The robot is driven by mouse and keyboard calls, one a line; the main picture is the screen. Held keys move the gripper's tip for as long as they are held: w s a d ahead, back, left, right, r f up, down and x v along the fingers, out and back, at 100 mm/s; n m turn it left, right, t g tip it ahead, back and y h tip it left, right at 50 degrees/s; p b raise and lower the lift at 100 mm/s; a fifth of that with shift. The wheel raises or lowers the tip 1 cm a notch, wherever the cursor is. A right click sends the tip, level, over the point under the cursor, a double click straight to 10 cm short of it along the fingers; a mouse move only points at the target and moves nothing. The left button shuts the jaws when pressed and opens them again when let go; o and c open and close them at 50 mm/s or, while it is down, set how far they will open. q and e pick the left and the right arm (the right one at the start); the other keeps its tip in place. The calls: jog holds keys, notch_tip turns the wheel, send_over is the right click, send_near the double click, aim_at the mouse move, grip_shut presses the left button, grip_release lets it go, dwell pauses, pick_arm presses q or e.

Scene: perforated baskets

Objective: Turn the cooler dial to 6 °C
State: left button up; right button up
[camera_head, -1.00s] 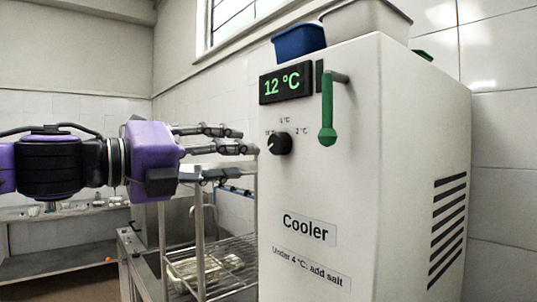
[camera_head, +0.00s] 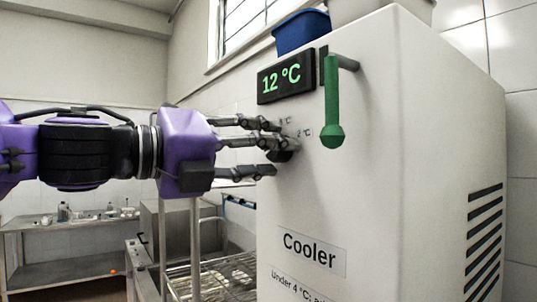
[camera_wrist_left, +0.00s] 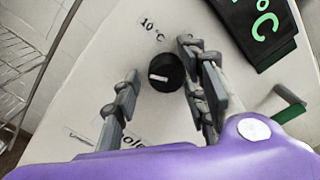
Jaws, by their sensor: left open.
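The cooler (camera_head: 370,190) is a tall white cabinet whose display (camera_head: 286,78) reads 12 °C in green. Its black round dial (camera_head: 284,152) sits below the display, partly hidden by my fingers in the head view. The dial (camera_wrist_left: 165,72) shows clearly in the wrist view, with a white pointer mark and a "10 °C" label (camera_wrist_left: 152,28) beside it. My left gripper (camera_head: 272,148) is open, its fingers on either side of the dial. In the wrist view the left gripper (camera_wrist_left: 155,92) has no visible grip on it. My right gripper is not in view.
A green lever (camera_head: 332,105) hangs just right of the display, near the dial. A blue bin (camera_head: 302,32) and a pale bin (camera_head: 378,10) stand on top of the cooler. A wire rack (camera_head: 215,275) stands left of it.

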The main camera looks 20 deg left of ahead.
pick_arm(q)
jog(key=c, duration=0.4)
jog(key=shift+f, duration=0.1)
jog(key=c, duration=0.6)
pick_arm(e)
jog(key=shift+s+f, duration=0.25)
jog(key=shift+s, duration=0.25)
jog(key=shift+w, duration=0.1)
